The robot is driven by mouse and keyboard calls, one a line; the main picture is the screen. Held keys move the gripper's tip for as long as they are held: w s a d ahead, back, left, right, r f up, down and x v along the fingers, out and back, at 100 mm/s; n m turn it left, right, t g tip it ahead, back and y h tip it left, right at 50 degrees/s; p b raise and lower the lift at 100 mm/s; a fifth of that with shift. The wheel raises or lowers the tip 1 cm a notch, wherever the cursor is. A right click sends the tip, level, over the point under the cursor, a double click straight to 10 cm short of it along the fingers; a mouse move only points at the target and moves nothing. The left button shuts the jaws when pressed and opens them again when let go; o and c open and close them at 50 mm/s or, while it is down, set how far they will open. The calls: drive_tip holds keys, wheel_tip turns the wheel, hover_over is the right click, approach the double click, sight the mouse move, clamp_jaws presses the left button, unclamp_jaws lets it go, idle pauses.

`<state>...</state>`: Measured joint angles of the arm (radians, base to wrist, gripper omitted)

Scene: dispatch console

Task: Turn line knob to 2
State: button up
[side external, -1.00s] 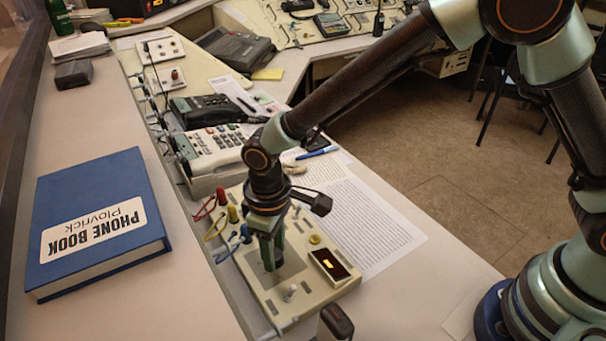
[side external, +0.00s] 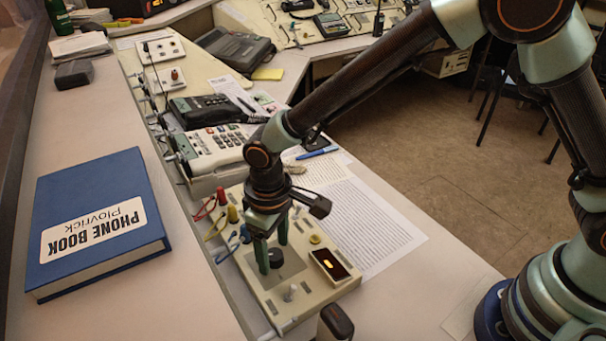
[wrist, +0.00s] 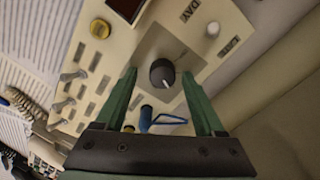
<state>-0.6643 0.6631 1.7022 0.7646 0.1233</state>
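The black round knob (side external: 276,259) sits on a grey square plate of the cream control box (side external: 315,295). In the wrist view the knob (wrist: 162,73) has a white pointer mark that points toward the picture's bottom, slightly right. Any numbers around it are not readable. My gripper (side external: 272,251) points down at the knob and is open, with one finger on each side of it. In the wrist view the fingers of my gripper (wrist: 160,74) show clear gaps to the knob. I cannot tell how far the tips are above the plate.
The box also carries a lit display (side external: 331,265), a yellow button (side external: 315,239), a small white knob (side external: 291,292) and red, yellow and blue plugs (side external: 233,214) with cables close to my gripper. A phone (side external: 212,145) stands behind; a blue phone book (side external: 95,220) lies left.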

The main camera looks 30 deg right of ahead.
sight(275, 252)
wheel_tip(275, 252, up, 12)
idle(0.6)
